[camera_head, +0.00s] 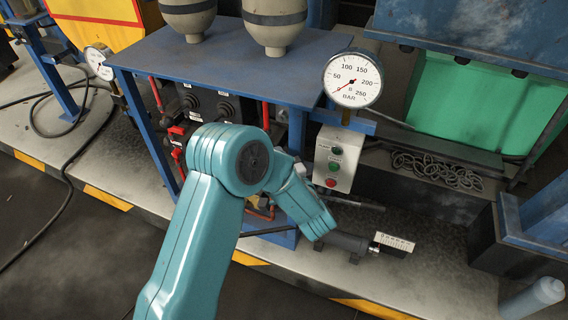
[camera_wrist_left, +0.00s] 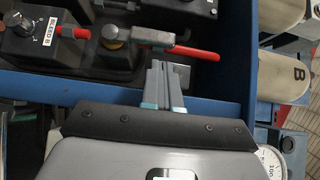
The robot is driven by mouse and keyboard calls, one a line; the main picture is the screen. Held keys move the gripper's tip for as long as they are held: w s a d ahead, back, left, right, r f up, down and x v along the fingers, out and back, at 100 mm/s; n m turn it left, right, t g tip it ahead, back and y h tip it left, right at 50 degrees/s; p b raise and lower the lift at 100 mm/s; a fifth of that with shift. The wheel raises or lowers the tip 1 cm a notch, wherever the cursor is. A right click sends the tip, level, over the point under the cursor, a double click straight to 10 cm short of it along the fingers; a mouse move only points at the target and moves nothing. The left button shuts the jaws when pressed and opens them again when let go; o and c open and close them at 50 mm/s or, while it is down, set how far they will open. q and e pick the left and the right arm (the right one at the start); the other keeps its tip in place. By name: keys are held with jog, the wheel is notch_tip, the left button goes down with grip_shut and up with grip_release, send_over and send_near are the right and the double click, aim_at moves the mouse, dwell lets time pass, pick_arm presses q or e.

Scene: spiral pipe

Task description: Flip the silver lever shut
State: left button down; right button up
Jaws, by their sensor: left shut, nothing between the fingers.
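In the left wrist view, my left gripper (camera_wrist_left: 164,88) is shut and empty, its thin fingers together at the edge of a blue panel frame. Just beyond the fingertips is a valve with a grey metal lever piece (camera_wrist_left: 152,37) and a red handle (camera_wrist_left: 192,52) pointing right. A small silver plate (camera_wrist_left: 181,76) lies right beside the fingers. I cannot tell which of these is the silver lever, or whether the fingers touch either. In the head view my teal left arm covers part of the panel, and its fingers cannot be made out. My right gripper is not in view.
A blue table (camera_head: 225,60) carries grey tanks above dark controls (camera_head: 205,103). A pressure gauge (camera_head: 353,79) and a white button box (camera_head: 338,158) stand to the right. A black knob box (camera_wrist_left: 42,38) is left of the valve. The blue frame edge (camera_wrist_left: 90,88) runs close to the gripper.

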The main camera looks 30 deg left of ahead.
pick_arm(q)
jog(key=x, duration=0.4)
jog(key=shift+w+a, duration=0.25)
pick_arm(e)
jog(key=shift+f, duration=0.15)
